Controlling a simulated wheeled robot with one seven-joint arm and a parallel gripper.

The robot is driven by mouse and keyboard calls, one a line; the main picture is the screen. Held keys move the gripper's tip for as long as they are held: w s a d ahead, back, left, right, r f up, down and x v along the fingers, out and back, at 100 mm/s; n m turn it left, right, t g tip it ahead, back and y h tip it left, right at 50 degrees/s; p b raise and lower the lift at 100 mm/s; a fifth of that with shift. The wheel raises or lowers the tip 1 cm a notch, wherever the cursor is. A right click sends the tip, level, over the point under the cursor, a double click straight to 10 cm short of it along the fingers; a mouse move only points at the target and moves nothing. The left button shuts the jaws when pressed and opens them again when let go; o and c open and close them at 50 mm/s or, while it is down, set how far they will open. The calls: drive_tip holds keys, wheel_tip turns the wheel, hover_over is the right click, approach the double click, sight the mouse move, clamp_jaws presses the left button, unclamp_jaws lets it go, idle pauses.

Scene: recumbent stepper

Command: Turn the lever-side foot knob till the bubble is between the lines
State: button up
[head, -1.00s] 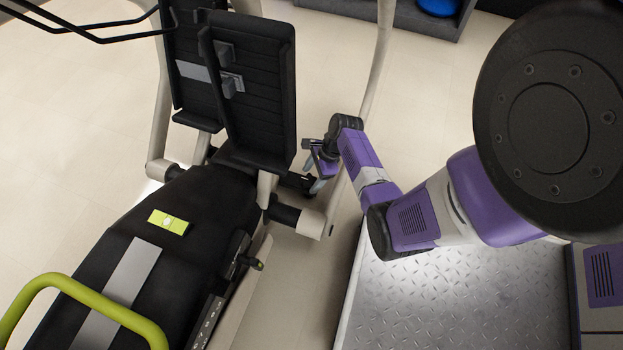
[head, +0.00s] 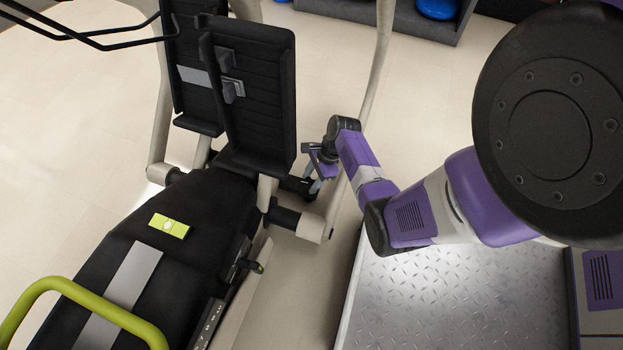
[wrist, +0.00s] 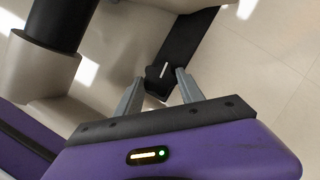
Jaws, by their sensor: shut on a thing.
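My gripper (wrist: 159,91) is shut on a dark knob (wrist: 160,78) with a white line on its top in the wrist view. The knob sits at the end of a dark foot bar (wrist: 190,40). In the head view my gripper (head: 314,187) is low beside the stepper's front, right of the black pedals. The knob is too small to make out there. A yellow-green level (head: 169,226) with a pale bubble near its middle lies on the black body; its lines are too small to read. A dark lever (head: 252,265) shows on the body's right side.
The upright black pedals (head: 255,95) and a beige tube end (head: 313,229) stand close to my gripper. A beige curved rail (head: 372,90) passes just right of it. A metal tread plate (head: 450,295) lies at lower right.

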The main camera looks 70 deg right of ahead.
drive_tip(key=n+g+y+p, duration=0.1)
drive_tip(key=n, duration=0.2)
drive_tip(key=shift+w+d, duration=0.1)
drive_tip(key=shift+w, duration=0.1)
drive_tip(key=n, duration=0.2)
drive_tip(key=n+g, duration=0.1)
drive_tip(key=n, duration=0.2)
drive_tip(key=shift+w+g+y, duration=0.15)
drive_tip(key=shift+g+y, duration=0.15)
drive_tip(key=n+g, duration=0.1)
drive_tip(key=n, duration=0.3)
drive_tip(key=shift+w+g+b, duration=0.15)
drive_tip(key=shift+g+b, duration=0.25)
drive_tip(key=n, duration=0.2)
drive_tip(key=n+g, duration=0.1)
drive_tip(key=n, duration=0.1)
drive_tip(key=shift+w+n+g, duration=0.1)
drive_tip(key=shift+n+g, duration=0.2)
drive_tip(key=shift+h, duration=0.4)
drive_tip(key=o, duration=1.4)
drive_tip(key=shift+c, duration=0.2)
